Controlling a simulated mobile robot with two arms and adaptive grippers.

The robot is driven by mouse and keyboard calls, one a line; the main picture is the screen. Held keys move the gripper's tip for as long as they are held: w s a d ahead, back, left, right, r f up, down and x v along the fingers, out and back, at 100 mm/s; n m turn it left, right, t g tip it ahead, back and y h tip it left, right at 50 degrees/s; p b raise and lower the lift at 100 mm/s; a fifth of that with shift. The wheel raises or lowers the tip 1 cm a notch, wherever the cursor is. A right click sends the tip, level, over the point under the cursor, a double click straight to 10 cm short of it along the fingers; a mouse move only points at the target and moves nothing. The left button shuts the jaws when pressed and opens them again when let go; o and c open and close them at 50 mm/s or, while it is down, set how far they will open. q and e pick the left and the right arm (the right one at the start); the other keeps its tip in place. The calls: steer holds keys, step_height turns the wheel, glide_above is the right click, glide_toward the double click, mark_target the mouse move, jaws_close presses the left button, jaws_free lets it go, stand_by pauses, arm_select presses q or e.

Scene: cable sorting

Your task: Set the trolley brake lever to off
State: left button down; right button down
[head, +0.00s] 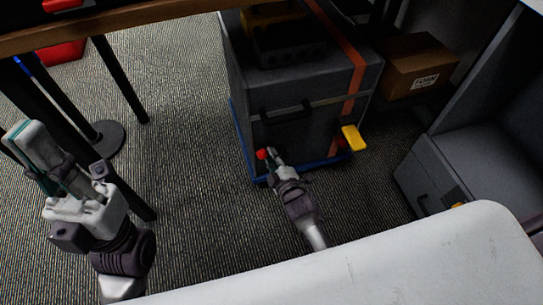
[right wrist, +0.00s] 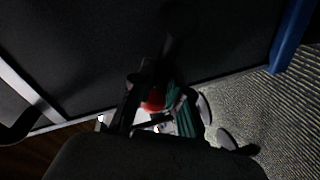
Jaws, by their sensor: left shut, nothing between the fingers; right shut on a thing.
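The trolley is a low blue frame (head: 241,153) under a large dark grey case (head: 243,95). A red ball knob (head: 262,154), which I take for the brake lever's end, is at the trolley's front left. My right gripper (head: 273,157) is shut on it; the knob (right wrist: 153,100) shows between the dark fingers in the right wrist view. The lever's shaft and its off mark cannot be made out. My left gripper (head: 31,145) is shut and empty, raised at the far left, well away from the trolley.
A yellow piece (head: 353,138) sticks out at the trolley's right corner. A cardboard box (head: 418,67) stands behind on the right. A grey cabinet (head: 465,165) is at the right, and dark table legs (head: 122,80) are at the left. Carpet (head: 195,190) lies open between.

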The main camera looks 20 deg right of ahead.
steer(key=shift+w+a+r, duration=0.15)
steer(key=shift+a+r, duration=0.2)
steer(key=shift+a, duration=0.1)
steer(key=c, duration=1.1)
jaws_free()
steer(key=shift+a, duration=0.1)
steer(key=shift+c, duration=0.2)
steer(key=shift+o, duration=0.4)
steer(key=shift+f, duration=0.15)
steer(key=shift+d, duration=0.2)
steer(key=v, duration=1.2)
steer(key=shift+f, duration=0.15)
